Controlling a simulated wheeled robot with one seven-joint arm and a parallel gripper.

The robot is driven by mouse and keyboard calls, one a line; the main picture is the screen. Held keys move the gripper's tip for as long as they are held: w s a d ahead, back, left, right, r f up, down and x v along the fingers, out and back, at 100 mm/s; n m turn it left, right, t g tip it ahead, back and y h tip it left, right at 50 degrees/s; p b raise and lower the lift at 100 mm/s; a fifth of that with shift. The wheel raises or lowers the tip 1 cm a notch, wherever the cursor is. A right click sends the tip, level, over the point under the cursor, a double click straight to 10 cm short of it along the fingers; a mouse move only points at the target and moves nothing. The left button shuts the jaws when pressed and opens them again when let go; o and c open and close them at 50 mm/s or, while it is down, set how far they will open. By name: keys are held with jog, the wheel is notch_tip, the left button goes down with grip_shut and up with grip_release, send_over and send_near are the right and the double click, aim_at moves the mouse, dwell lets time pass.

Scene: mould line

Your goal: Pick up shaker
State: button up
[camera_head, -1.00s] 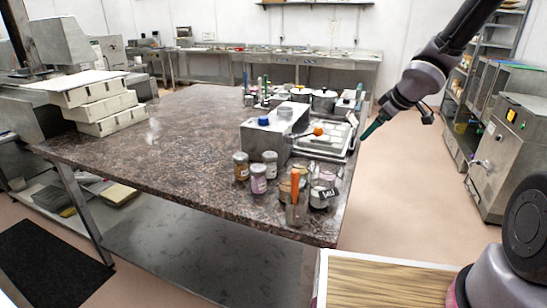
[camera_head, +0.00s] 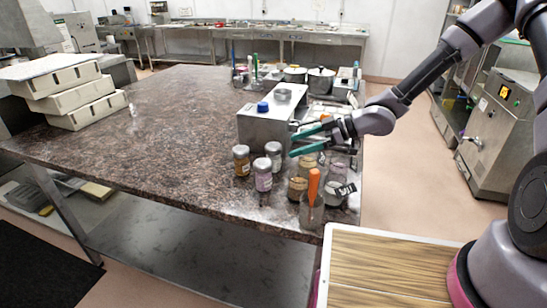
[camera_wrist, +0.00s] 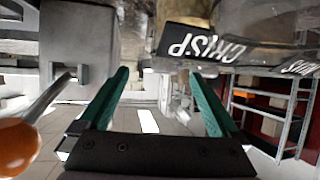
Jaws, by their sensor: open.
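Several small shaker-like jars stand near the table's right front corner: one with a yellowish-brown body (camera_head: 241,161), one with pink contents (camera_head: 263,176) and one grey (camera_head: 273,154). I cannot tell which one the task means. My gripper (camera_head: 294,145) is open and empty, above and just right of the grey jar, its teal fingers pointing left. In the wrist view the two teal fingers (camera_wrist: 160,95) are spread with nothing between them. Clear jars (camera_wrist: 270,28) with dark labels, one reading "CRISP" upside down, fill the top right there.
A grey metal box (camera_head: 262,127) with a blue knob stands behind the jars. An orange-handled tool (camera_head: 313,186) stands in a container at the front corner, beside brown-filled jars (camera_head: 298,188).

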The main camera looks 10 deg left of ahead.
aim_at(281, 148)
jog(key=shift+w+x, duration=0.1)
jog(key=shift+x, duration=1.4)
jog(key=shift+w+x, duration=0.15)
jog(key=shift+x, duration=1.35)
jog(key=shift+r, duration=0.1)
jog(key=c, duration=1.5)
